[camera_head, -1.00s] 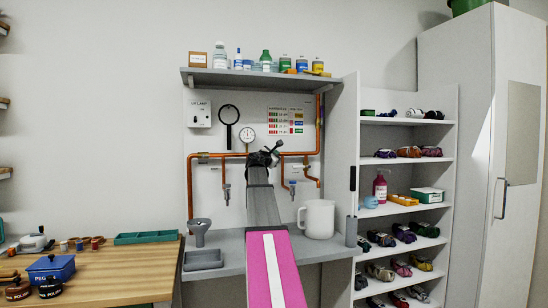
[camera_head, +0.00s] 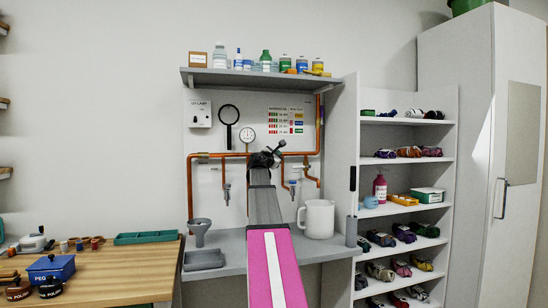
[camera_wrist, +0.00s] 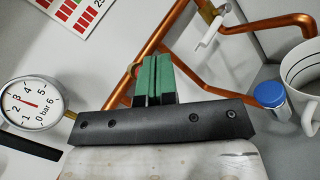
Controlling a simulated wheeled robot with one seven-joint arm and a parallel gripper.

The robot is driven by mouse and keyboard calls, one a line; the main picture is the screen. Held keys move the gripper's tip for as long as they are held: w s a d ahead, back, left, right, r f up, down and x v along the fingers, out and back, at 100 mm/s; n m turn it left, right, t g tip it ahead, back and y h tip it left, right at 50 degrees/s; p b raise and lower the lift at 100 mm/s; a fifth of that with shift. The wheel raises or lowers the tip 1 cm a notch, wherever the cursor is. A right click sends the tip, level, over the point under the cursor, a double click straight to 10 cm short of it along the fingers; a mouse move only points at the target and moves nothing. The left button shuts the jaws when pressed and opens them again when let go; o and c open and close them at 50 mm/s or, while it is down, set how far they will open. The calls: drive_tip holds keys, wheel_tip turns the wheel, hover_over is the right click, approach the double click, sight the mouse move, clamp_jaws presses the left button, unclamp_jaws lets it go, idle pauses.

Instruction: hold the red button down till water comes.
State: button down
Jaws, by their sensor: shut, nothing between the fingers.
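My gripper (camera_head: 264,159) is in front of the pipe panel in the head view, and my arm hides part of the panel there. In the wrist view its green fingertips (camera_wrist: 153,70) are shut together with nothing between them. A small red round part, seemingly the red button (camera_wrist: 135,70), shows just left of the fingertips beside a copper pipe. The fingers partly hide it. I cannot tell whether they touch it or press it. No water is visible.
A pressure gauge (camera_wrist: 33,104) is left of the gripper. Copper pipes (camera_wrist: 205,82) run close by. A white jug (camera_head: 319,219) stands on the grey counter, with a grey funnel (camera_head: 199,230) and grey tray (camera_head: 204,259) at the left. A blue-capped part (camera_wrist: 270,94) is at right.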

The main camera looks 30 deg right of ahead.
drive_tip(key=shift+s+a, duration=0.2)
drive_tip(key=shift+s, duration=0.55)
drive_tip(key=shift+s+a, duration=0.15)
drive_tip(key=shift+s, duration=0.55)
